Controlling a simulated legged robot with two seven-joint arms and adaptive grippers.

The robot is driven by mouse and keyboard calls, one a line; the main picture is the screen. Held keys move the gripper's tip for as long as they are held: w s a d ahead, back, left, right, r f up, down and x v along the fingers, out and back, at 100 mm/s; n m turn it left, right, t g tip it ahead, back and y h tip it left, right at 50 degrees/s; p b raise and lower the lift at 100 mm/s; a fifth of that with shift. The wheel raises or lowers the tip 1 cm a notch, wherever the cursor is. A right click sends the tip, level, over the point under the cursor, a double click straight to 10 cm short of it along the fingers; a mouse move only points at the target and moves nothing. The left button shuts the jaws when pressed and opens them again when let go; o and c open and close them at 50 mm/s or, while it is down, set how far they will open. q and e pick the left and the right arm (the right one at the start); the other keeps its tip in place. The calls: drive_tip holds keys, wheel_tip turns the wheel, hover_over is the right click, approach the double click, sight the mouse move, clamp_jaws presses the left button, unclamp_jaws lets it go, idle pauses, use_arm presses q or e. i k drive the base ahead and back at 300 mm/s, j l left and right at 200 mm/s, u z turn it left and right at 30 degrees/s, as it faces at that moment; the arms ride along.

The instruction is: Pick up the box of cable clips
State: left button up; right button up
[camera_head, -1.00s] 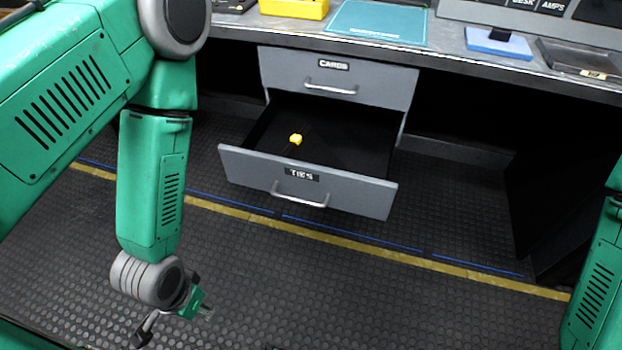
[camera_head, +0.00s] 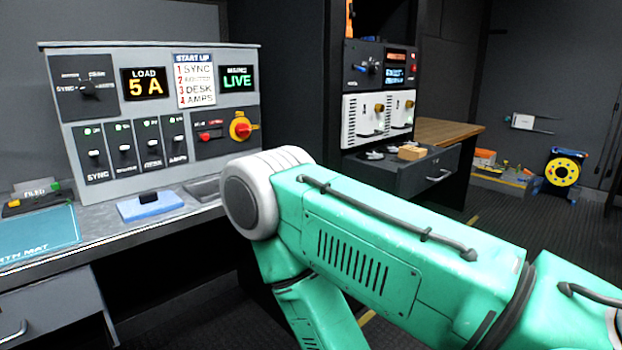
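A small tan box (camera_head: 411,152) sits on top of the dark drawer cabinet (camera_head: 418,180) at the middle right; it may be the box of cable clips, but no label can be read on it. Several small dark and pale items lie just left of it. My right arm (camera_head: 370,250) crosses the lower right and its elbow is in front of the desk's right end. The arm runs down out of the picture, so its gripper is not seen. My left gripper is also out of view.
A control panel (camera_head: 150,120) with switches and lit displays stands on the desk (camera_head: 100,236). A blue pad (camera_head: 150,205) and teal mat (camera_head: 38,236) lie there. A wooden top (camera_head: 445,132) is behind the cabinet. A yellow cable reel (camera_head: 563,171) stands farther right.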

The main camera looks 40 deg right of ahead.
sight(409, 153)
drive_tip(key=z, duration=2.2)
drive_tip(key=i+j+z, duration=0.15)
drive_tip(key=z, duration=0.25)
drive_tip(key=i+j+z, duration=0.5)
drive_tip(key=z, duration=0.25)
